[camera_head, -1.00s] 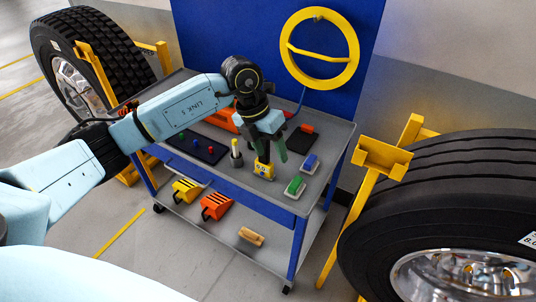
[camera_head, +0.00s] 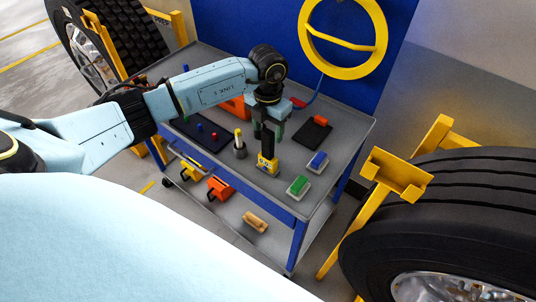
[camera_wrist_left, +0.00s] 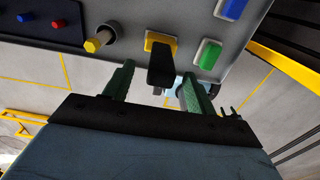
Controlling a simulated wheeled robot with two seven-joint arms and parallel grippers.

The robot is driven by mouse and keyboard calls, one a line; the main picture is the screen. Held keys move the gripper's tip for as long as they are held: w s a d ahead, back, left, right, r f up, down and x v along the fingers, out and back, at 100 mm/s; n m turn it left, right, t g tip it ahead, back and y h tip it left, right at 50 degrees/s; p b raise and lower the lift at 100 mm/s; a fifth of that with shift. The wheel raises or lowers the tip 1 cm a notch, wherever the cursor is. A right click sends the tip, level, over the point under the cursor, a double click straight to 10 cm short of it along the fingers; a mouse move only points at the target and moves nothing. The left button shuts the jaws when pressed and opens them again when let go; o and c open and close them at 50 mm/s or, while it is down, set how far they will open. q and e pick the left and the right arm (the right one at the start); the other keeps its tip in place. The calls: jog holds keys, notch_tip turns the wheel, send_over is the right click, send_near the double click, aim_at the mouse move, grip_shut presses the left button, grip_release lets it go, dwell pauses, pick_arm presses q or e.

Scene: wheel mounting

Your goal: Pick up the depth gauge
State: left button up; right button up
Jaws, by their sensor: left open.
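The depth gauge appears to be the yellow block with an upright black handle (camera_head: 267,162), standing on the cart's grey top near its front edge. In the left wrist view the black handle (camera_wrist_left: 161,66) rises from the yellow base, between the two green fingers in the picture. My left gripper (camera_head: 268,136) is open, fingers pointing down at the upper part of the handle. The open fingers also show in the left wrist view (camera_wrist_left: 156,88). I cannot tell whether either finger touches the handle. My right gripper is not in view.
A grey cup with a yellow-topped tool (camera_head: 240,147) stands just left of the gauge. Green (camera_head: 299,188) and blue (camera_head: 317,162) blocks lie to its right. A dark mat with small coloured pegs (camera_head: 200,132) is farther left. A large tyre (camera_head: 460,205) stands right of the cart.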

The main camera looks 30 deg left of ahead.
aim_at(268, 140)
pick_arm(q)
notch_tip(268, 140, down, 5)
jog(key=shift+s+d+r+p, duration=0.1)
jog(key=shift+s+r+p, duration=0.1)
jog(key=shift+p, duration=0.15)
jog(key=shift+f, duration=0.2)
jog(key=shift+c, duration=0.5)
jog(key=c, duration=1.1)
jog(key=shift+o, duration=0.2)
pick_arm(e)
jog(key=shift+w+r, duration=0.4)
pick_arm(q)
jog(key=shift+w+r, duration=0.1)
notch_tip(268, 140, up, 10)
jog(key=shift+f+b, duration=0.1)
jog(key=shift+b, duration=0.2)
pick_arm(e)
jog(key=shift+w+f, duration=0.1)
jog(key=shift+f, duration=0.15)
